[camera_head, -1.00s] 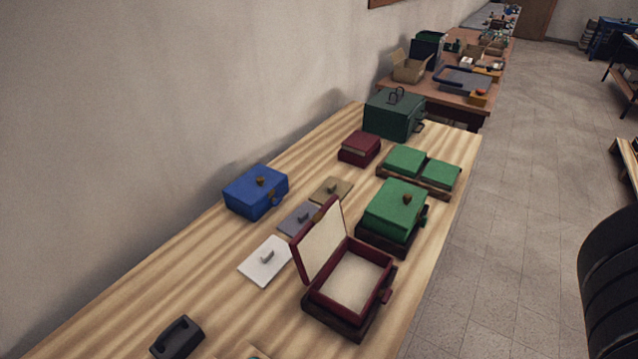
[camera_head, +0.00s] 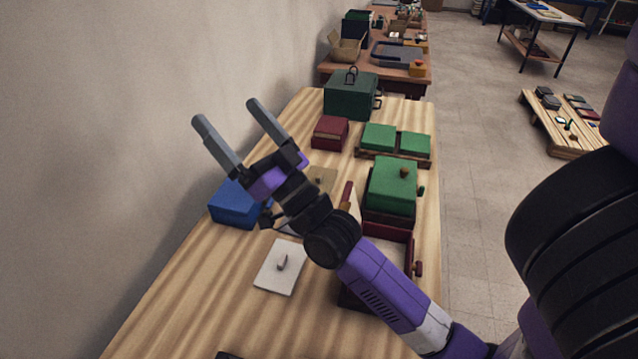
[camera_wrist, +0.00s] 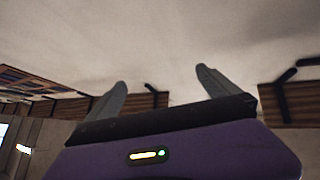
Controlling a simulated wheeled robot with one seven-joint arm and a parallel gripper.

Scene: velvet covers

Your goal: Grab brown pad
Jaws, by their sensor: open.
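The brown pad (camera_head: 324,177) is a flat tan square with a small knob, lying on the striped wooden table (camera_head: 180,315) behind my arm in the head view. Part of it is hidden by my wrist. My gripper (camera_head: 226,111) is open and empty, raised above the table, with its fingers pointing up and left toward the wall. It is apart from the pad. In the wrist view my gripper (camera_wrist: 161,77) shows both fingers spread with nothing between them; the pad does not show there.
A white pad (camera_head: 279,268) lies nearer, with a grey pad mostly hidden behind my arm. A blue box (camera_head: 232,207) stands left. An open dark red box (camera_head: 392,238), green box (camera_head: 392,185), small red box (camera_head: 330,132) and dark green case (camera_head: 350,97) stand around.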

